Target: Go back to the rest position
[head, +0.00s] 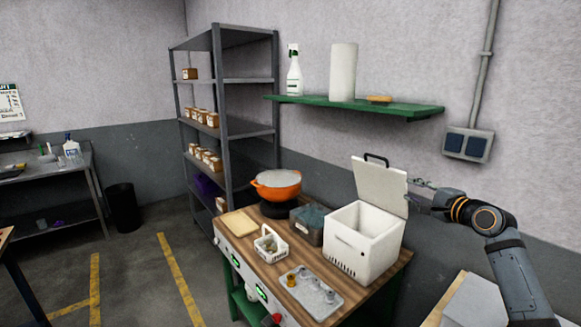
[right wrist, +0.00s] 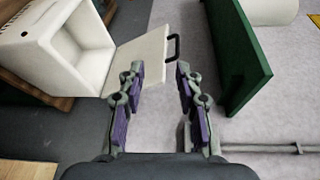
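My right gripper (head: 420,192) is raised at the right, beside the open lid of a white box. In the right wrist view its two fingers (right wrist: 160,85) are spread apart with nothing between them. The white box (head: 363,245) stands on the wooden bench, and its lid (head: 381,185) with a black handle is up. The lid (right wrist: 143,62) and box (right wrist: 55,45) also show in the right wrist view, beyond the left finger. My left gripper is not in view.
A green wall shelf (head: 350,107) holds a spray bottle, a paper roll and a sponge. The bench (head: 295,260) bears an orange pot (head: 276,187), a white basket (head: 269,244) and a grey tray (head: 310,295). A wall socket box (head: 468,144) is above my right arm.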

